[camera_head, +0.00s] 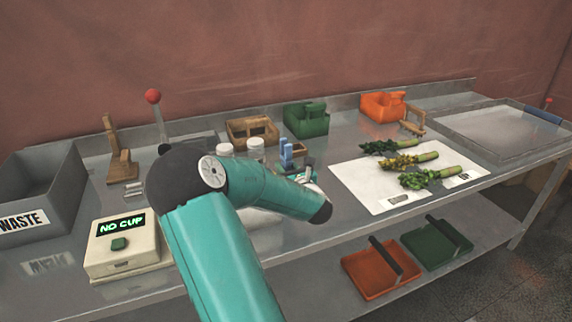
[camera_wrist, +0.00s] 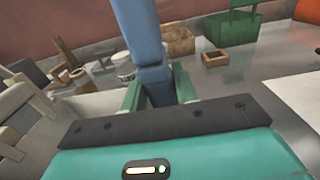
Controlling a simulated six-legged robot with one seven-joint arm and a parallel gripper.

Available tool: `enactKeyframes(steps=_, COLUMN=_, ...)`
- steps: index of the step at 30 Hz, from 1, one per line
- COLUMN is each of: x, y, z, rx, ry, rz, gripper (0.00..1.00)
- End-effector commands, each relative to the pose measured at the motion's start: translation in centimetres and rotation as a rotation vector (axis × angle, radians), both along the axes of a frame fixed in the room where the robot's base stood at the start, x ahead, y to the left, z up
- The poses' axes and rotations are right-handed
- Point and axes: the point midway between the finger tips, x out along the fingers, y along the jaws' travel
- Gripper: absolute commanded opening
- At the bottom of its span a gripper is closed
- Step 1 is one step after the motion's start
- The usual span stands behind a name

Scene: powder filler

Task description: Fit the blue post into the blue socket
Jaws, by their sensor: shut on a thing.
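The blue post (camera_wrist: 144,40) stands up between the green fingers of my gripper (camera_wrist: 158,92) in the wrist view. The gripper is shut on it, near its lower part. The post's top runs out of the wrist view. In the head view the blue post (camera_head: 286,154) shows small above the steel bench, just beyond my teal arm, with my gripper (camera_head: 301,172) beside it. My arm hides part of the gripper and the bench under it. I cannot make out a blue socket in either view.
A small wooden box (camera_wrist: 215,58) stands beyond the gripper. Two white-lidded jars (camera_head: 256,146) stand left of the post. Wooden, green (camera_head: 306,122) and orange (camera_head: 381,108) caddies line the back. A white sheet (camera_head: 365,185) with leafy bunches lies right. A scale (camera_head: 122,250) and waste bin (camera_head: 40,190) stand left.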

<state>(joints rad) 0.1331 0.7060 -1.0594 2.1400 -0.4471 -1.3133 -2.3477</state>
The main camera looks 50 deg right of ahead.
Motion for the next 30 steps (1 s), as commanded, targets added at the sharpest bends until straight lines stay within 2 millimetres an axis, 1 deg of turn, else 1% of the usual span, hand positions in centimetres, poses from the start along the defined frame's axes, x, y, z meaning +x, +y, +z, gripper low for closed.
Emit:
enactKeyframes(steps=6, x=0.01, y=0.02, z=-0.40, rx=-0.001, ry=-0.001, rz=0.001, gripper=0.01)
enactKeyframes(steps=14, x=0.01, y=0.02, z=-0.43, rx=-0.001, ry=-0.001, rz=0.001, gripper=0.01)
enactKeyframes(steps=15, x=0.01, y=0.02, z=-0.43, rx=-0.001, ry=-0.001, rz=0.001, gripper=0.31)
enactKeyframes(steps=17, x=0.01, y=0.02, z=-0.43, rx=-0.001, ry=-0.001, rz=0.000, gripper=0.43)
enactKeyframes(steps=18, x=0.01, y=0.02, z=-0.43, rx=-0.001, ry=-0.001, rz=0.000, gripper=0.50)
enactKeyframes(steps=19, x=0.01, y=0.01, z=-0.43, rx=-0.001, ry=-0.001, rz=0.000, gripper=0.54)
enactKeyframes(steps=27, x=-0.04, y=0.05, z=-0.49, rx=0.001, ry=0.001, rz=0.000, gripper=0.54)
enactKeyframes(steps=30, x=-0.45, y=0.26, z=-0.47, rx=0.001, ry=0.001, rz=-0.001, gripper=0.54)
